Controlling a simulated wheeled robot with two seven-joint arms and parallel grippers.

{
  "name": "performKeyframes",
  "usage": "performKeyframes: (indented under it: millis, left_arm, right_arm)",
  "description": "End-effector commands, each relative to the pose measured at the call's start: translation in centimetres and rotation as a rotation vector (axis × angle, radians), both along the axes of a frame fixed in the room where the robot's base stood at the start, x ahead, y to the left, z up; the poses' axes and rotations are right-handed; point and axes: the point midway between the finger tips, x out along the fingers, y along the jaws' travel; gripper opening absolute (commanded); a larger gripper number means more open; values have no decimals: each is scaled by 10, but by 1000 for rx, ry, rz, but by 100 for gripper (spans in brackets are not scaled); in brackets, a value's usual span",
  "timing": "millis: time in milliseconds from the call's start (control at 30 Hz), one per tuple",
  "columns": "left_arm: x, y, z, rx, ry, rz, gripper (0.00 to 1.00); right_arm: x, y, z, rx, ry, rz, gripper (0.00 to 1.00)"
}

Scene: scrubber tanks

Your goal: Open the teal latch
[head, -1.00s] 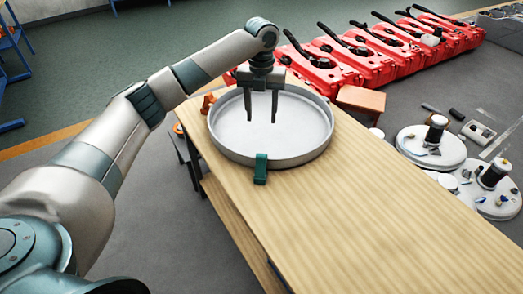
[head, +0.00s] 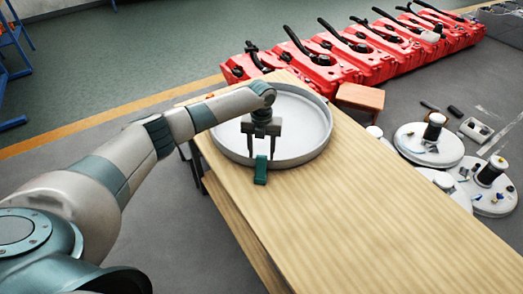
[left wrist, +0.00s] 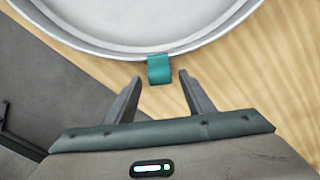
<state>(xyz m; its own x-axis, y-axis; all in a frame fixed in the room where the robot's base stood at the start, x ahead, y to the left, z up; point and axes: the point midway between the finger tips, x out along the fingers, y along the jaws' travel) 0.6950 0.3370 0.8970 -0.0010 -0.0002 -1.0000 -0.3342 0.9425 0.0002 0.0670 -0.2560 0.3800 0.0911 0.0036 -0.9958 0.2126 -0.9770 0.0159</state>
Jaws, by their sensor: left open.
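The teal latch (head: 261,170) sits on the near rim of a round grey-white lid (head: 300,110) on the wooden table. In the left wrist view the latch (left wrist: 160,69) hangs from the lid's edge, just beyond and between my fingertips. My left gripper (head: 261,156) points down over the near part of the lid, close behind the latch in the head view. I cannot tell whether the fingers touch the latch. My right gripper is not in view.
The wooden table (head: 370,200) is bare to the right and front of the lid. Red machines (head: 320,70) stand in a row on the floor behind. A small wooden-topped stool (head: 360,97) and round white scrubber parts (head: 428,143) are right of the table.

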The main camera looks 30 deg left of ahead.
Motion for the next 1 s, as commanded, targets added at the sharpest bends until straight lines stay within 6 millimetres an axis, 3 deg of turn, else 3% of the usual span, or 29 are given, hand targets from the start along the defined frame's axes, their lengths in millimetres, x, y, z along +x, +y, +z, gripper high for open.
performKeyframes:
  millis: [433, 633, 667, 1000]
  left_arm:
    - [0, 0, -8, 0, -1, 0, 48]
    - [0, 0, -8, 0, 0, 0, 3]
    - [0, 0, -8, 0, -1, 0, 0]
    - [6, 0, -8, 11, -27, -1, 0]
  right_arm:
    - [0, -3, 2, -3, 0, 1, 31]
    - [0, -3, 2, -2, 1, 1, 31]
    - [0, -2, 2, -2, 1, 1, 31]
    - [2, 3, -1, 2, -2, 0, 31]
